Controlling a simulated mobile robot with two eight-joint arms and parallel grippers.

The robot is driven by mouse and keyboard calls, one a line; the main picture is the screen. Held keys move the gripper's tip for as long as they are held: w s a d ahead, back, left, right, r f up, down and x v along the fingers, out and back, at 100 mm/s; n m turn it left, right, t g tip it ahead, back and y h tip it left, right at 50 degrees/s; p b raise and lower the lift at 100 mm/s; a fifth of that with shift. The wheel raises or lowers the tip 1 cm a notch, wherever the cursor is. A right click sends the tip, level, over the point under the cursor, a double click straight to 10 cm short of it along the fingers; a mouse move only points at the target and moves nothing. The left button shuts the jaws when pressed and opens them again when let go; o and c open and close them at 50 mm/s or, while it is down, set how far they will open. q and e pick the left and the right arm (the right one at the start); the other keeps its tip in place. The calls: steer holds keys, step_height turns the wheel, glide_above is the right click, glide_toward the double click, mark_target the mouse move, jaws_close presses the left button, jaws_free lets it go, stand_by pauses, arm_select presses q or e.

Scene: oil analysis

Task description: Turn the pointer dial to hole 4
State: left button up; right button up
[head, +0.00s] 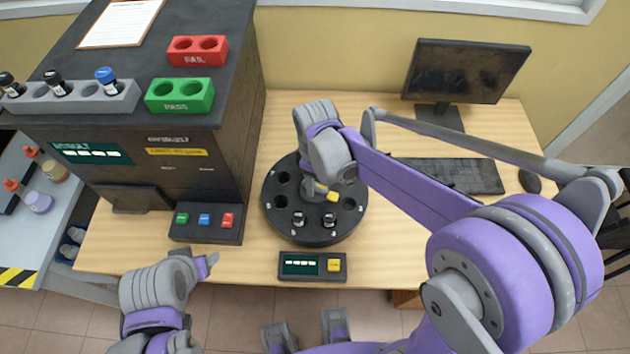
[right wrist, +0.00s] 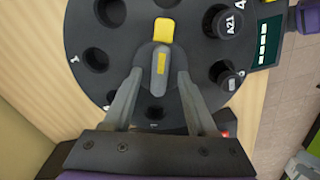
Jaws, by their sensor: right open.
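The black round dial plate (head: 283,232) with a ring of holes stands on the table; it fills much of the right wrist view (right wrist: 75,25). Its grey pointer has a yellow tip (head: 333,197), which points right in the head view and up in the wrist view (right wrist: 163,31). Two dark-capped vials (head: 299,219) sit in front holes; one reads A21 (right wrist: 228,22). A partly cut-off 4 shows near the plate's right edge in the wrist view. My right gripper (right wrist: 160,75) is open, its fingers on either side of the pointer's hub; contact is unclear. My left gripper (head: 207,264) hangs empty near the table's front edge.
A small display box with a yellow button (head: 334,265) lies in front of the dial. A three-button panel (head: 205,222) and the dark analyser (head: 170,172) stand left. A keyboard (head: 455,176), mouse (head: 530,181) and monitor (head: 466,71) are right and behind.

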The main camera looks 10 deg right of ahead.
steer(key=shift+f, duration=0.6)
jaws_close()
steer(key=shift+m, duration=0.3)
steer(key=m+b, duration=0.1)
steer(key=m, duration=0.2)
steer(key=shift+m, duration=0.3)
steer(key=shift+m+b, duration=0.3)
steer(key=shift+m, duration=1.9)
